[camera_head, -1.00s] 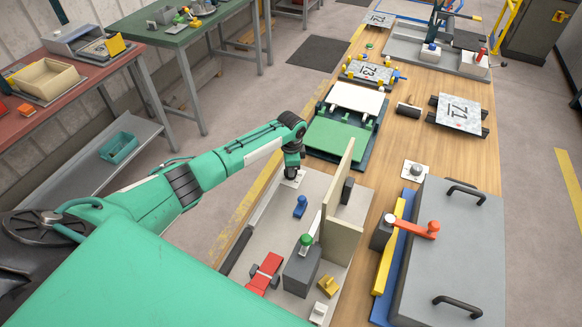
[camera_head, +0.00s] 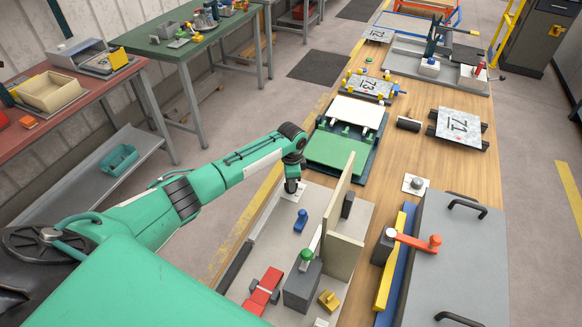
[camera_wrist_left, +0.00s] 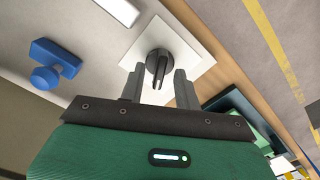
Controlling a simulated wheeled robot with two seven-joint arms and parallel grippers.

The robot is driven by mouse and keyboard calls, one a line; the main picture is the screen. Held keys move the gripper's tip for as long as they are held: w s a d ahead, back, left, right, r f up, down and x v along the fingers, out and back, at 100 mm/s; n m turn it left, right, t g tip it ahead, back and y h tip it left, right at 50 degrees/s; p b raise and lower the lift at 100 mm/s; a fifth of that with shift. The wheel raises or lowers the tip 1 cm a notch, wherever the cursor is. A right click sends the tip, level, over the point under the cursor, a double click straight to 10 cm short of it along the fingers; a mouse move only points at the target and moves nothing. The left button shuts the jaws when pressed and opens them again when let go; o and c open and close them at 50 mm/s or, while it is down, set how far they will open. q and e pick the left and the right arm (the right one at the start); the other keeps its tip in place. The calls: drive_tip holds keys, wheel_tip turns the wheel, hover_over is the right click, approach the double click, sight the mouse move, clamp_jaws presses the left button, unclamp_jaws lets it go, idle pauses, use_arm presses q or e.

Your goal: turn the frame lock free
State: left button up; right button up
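A black turn knob on a square white plate (camera_wrist_left: 185,45) shows in the left wrist view; I take this knob (camera_wrist_left: 158,64) to be the frame lock. My left gripper (camera_wrist_left: 158,86) is open, with one finger on each side of the knob's near part. A gap shows between the fingers; I cannot tell whether either touches the knob. In the head view the left gripper (camera_head: 292,188) points down over the white plate (camera_head: 299,195) at the grey board's far left corner, and hides the knob. My right gripper is not in view.
A blue handle piece (camera_head: 300,220) stands near the gripper on the grey board. The green press frame (camera_head: 338,152) lies just beyond. Another knob plate (camera_head: 416,184) is farther right.

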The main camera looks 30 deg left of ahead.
use_arm(q)
wheel_tip(320, 180, up, 13)
drive_tip(key=b, duration=0.3)
drive_tip(key=shift+f, duration=0.2)
